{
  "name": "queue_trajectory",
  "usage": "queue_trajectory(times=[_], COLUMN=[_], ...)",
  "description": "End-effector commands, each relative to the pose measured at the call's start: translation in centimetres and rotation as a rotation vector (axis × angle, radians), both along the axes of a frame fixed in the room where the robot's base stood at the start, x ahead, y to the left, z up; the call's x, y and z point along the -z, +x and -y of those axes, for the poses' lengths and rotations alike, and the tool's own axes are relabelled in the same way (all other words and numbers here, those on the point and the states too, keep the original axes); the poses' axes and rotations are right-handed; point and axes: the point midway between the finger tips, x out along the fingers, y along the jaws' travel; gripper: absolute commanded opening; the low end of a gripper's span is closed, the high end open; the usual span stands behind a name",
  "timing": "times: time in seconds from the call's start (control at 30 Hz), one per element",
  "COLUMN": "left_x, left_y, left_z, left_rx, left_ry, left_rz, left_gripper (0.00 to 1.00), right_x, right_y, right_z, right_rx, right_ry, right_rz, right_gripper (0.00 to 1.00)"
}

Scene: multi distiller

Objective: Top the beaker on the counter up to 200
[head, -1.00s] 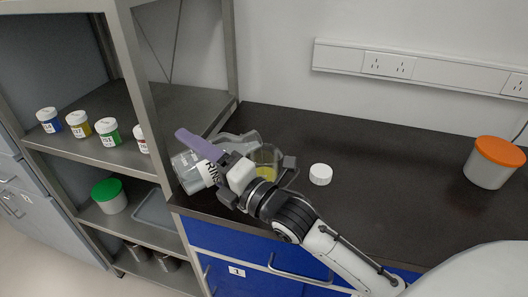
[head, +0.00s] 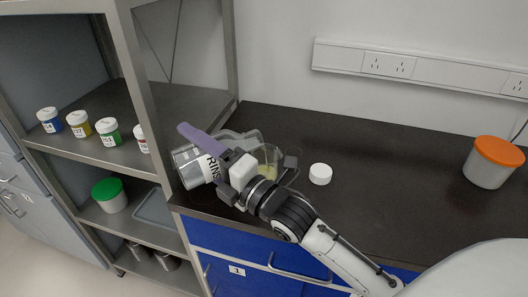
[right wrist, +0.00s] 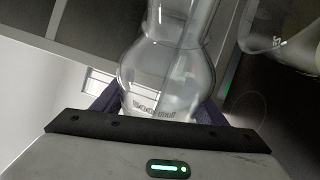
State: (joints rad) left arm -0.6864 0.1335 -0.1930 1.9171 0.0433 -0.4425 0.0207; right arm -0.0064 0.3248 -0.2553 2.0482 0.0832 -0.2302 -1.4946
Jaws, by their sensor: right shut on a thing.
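A clear vessel (head: 188,167) with black lettering that reads "RIN" is held tilted at the left end of the counter. My right gripper (head: 217,160), with purple fingers, is shut on it. The gripper and wrist hide part of the beaker. In the right wrist view the held vessel (right wrist: 168,75) shows a rounded body and narrower neck, and a clear glass rim is at the top right. My left gripper is out of view.
A white cap (head: 320,174) lies right of the beaker. An orange-lidded tub (head: 492,168) stands at the counter's far right. A metal shelf (head: 180,218) at the left holds several small jars and a green-lidded tub (head: 109,198). The counter's middle is clear.

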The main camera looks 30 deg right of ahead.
Motion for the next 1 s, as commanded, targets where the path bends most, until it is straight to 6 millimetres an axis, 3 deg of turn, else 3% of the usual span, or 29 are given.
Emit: queue_trajectory(times=[1.0], left_x=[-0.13], left_y=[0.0], left_z=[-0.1], left_rx=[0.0], left_ry=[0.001], left_rz=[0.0], left_gripper=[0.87], right_x=[-0.91], right_y=[-0.03], right_z=[0.05], right_rx=[0.0], right_ry=[0.044], right_rz=[0.011], right_gripper=[0.18])
